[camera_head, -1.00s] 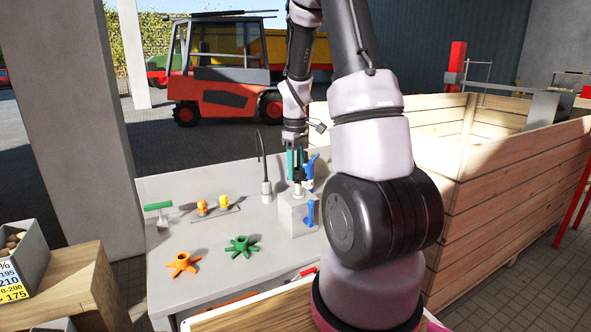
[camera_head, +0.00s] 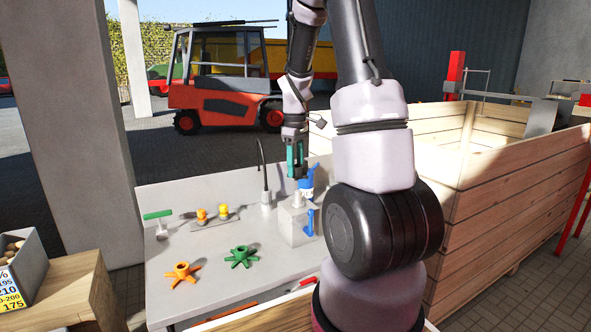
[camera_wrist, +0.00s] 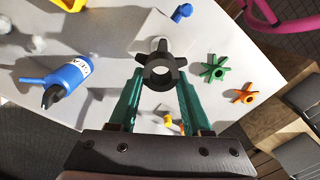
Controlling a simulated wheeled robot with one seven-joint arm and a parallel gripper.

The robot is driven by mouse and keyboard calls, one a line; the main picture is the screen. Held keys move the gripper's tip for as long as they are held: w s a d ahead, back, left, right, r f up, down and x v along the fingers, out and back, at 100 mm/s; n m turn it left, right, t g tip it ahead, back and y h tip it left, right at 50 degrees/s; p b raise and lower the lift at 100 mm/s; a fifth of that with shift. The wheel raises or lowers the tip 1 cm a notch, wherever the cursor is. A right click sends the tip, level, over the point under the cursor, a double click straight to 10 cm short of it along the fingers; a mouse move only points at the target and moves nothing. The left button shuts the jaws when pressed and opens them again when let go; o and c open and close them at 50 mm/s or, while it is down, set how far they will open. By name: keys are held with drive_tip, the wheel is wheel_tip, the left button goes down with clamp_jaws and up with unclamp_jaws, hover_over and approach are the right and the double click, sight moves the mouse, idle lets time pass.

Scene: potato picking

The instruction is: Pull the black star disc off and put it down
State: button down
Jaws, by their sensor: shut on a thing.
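The black star disc (camera_wrist: 160,72) is between the green fingers of my gripper (camera_wrist: 160,88) in the wrist view, with its centre hole showing. My gripper is shut on it. In the head view my gripper (camera_head: 297,160) is above the pale block (camera_head: 293,232) with its short upright post (camera_head: 297,199). A gap shows between the fingers and the post. The disc is too small and dark to make out clearly in the head view.
A blue bottle (camera_wrist: 68,78) stands close by. A green star (camera_head: 242,257) and an orange star (camera_head: 182,272) lie on the grey table (camera_head: 212,291), with free surface around them. A thin black stalk (camera_head: 263,160) rises behind the block. A wooden crate (camera_head: 500,190) stands right.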

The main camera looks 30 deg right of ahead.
drive_tip(key=shift+r, duration=1.05)
drive_tip(key=shift+r, duration=0.15)
drive_tip(key=shift+r, duration=1.35)
wheel_tip(320, 180, up, 3)
